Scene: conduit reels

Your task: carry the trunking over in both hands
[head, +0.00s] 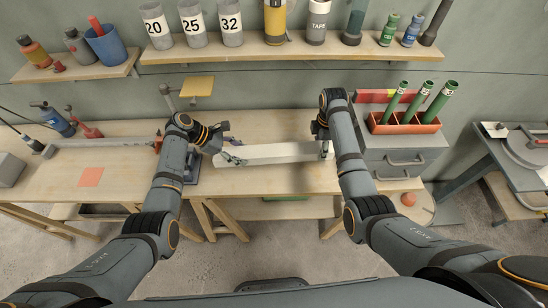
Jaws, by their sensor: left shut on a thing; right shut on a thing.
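The trunking (275,153) is a long pale rectangular length lying left to right in the head view, over the right part of the wooden workbench. My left gripper (233,158) is shut on its left end. My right gripper (324,148) is shut on its right end. The trunking looks about level. A shadow shows on the bench below it, but I cannot tell whether it touches the bench top. My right arm hides part of its right end.
A grey drawer cabinet (404,158) with an orange tray (403,128) of green tubes stands right of the bench. A shelf (280,52) with numbered pots runs behind. A side table (492,150) stands far right.

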